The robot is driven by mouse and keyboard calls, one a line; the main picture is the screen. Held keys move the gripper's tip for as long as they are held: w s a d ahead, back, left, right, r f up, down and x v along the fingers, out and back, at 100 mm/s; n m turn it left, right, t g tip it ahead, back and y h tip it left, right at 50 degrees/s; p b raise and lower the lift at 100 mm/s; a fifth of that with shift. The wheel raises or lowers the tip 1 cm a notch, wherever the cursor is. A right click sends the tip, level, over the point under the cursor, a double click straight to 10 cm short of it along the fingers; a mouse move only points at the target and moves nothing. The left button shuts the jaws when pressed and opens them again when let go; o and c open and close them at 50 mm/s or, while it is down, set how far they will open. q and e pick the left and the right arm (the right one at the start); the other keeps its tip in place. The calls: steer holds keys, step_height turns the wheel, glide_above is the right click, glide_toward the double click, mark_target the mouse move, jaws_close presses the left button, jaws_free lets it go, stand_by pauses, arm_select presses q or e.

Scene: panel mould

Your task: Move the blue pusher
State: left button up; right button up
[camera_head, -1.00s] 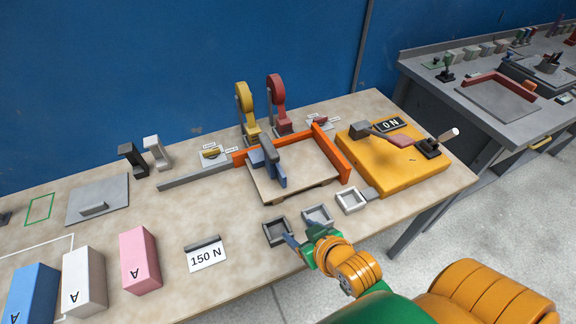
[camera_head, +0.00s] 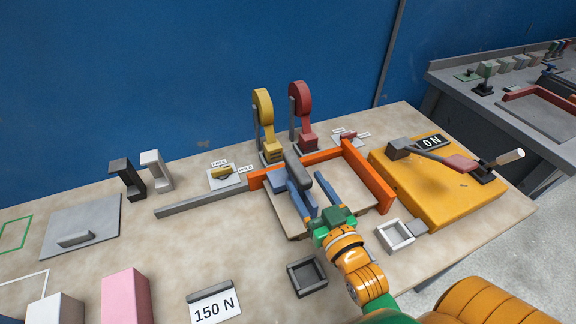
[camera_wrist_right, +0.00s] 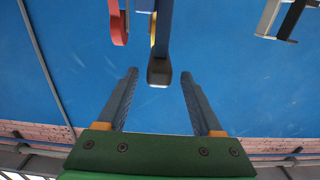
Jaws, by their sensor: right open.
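The blue pusher (camera_head: 279,184) is a blue block with a dark grey bar handle (camera_head: 299,172) on top. It stands on the light board inside the orange corner frame (camera_head: 368,176). My right gripper (camera_head: 325,192) is open and empty, over the front part of the board, just right of and nearer than the pusher. In the right wrist view, the handle's dark end (camera_wrist_right: 159,72) shows ahead, between and beyond the two spread fingers (camera_wrist_right: 160,88). I see no contact. My left gripper is out of view.
Yellow (camera_head: 264,110) and red (camera_head: 301,105) upright levers stand behind the frame. A yellow box (camera_head: 425,195) with a lever and an ON sign is to the right. Small trays (camera_head: 307,277) and a 150 N card (camera_head: 215,304) lie in front. The grey rail (camera_head: 200,202) extends left.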

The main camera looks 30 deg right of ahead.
mark_target(294, 164)
steer(key=w, duration=0.2)
steer(key=w+p, duration=0.1)
steer(key=w, duration=0.4)
steer(key=shift+w+d+f, duration=0.25)
jaws_close()
stand_by(1.1)
